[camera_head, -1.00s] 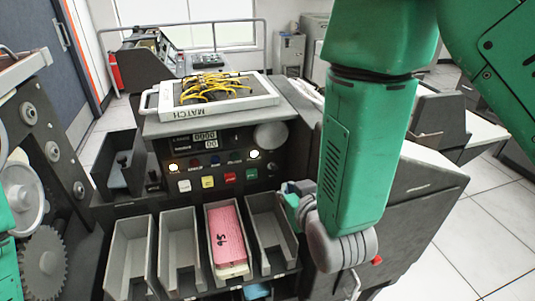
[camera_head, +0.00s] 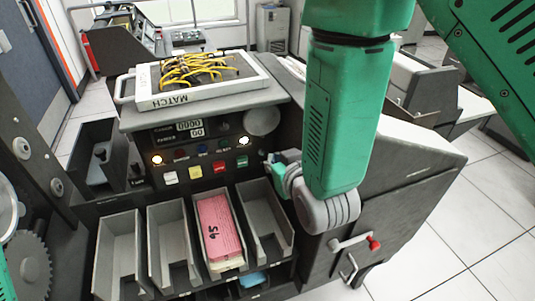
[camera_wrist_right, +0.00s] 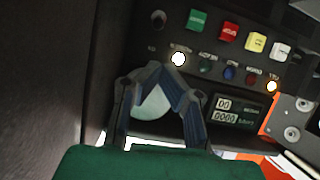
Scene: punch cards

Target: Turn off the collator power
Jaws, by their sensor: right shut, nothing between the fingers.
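The collator's dark control panel (camera_head: 205,150) has a lit lamp at its left (camera_head: 157,160) and another at its right (camera_head: 244,141), with dim coloured lamps between. White, yellow, red and green buttons sit below. My right gripper (camera_head: 272,164) is at the panel's right end, its fingers shut and empty. In the right wrist view the panel appears inverted; the closed fingers (camera_wrist_right: 157,68) point toward its edge, beside the lit lamp (camera_wrist_right: 178,58). A small dark round control (camera_wrist_right: 158,18) lies beyond the fingertips. I cannot tell whether the fingers touch anything. My left gripper is out of view.
A MATCH tray (camera_head: 140,103) with yellow wires rests on top of the collator. Several grey card bins (camera_head: 120,245) line the front, one holding pink cards (camera_head: 218,228). A crank with a red knob (camera_head: 375,243) juts out at right. Gears (camera_head: 33,265) stand at left.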

